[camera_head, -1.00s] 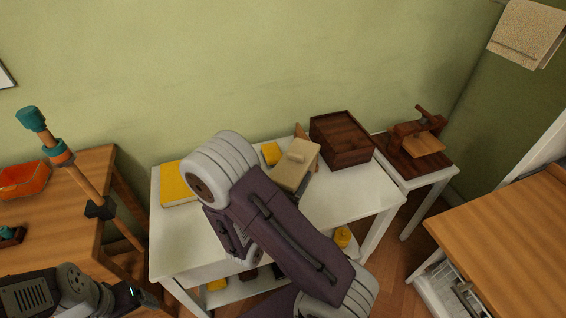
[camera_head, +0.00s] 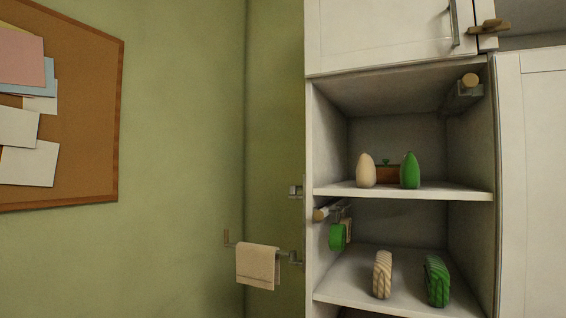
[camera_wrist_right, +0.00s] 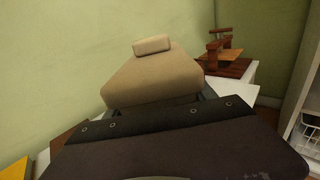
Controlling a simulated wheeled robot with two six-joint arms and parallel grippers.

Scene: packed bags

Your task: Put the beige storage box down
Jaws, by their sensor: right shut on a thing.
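The beige storage box (camera_wrist_right: 150,78), with a small raised handle on its lid, shows in the right wrist view just beyond my dark right gripper (camera_wrist_right: 160,110). My right gripper is shut on the box. The gripper's body hides the box's near lower part, and I cannot tell whether the box touches a surface below. The box does not show in the head view now. My left gripper is in neither current view.
In the right wrist view, a wooden press (camera_wrist_right: 222,62) stands right of the box, with a yellow thing (camera_wrist_right: 14,170) at lower left. In the head view, a white cabinet (camera_head: 400,190) holds green and beige items; a towel (camera_head: 257,266) hangs to its left.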

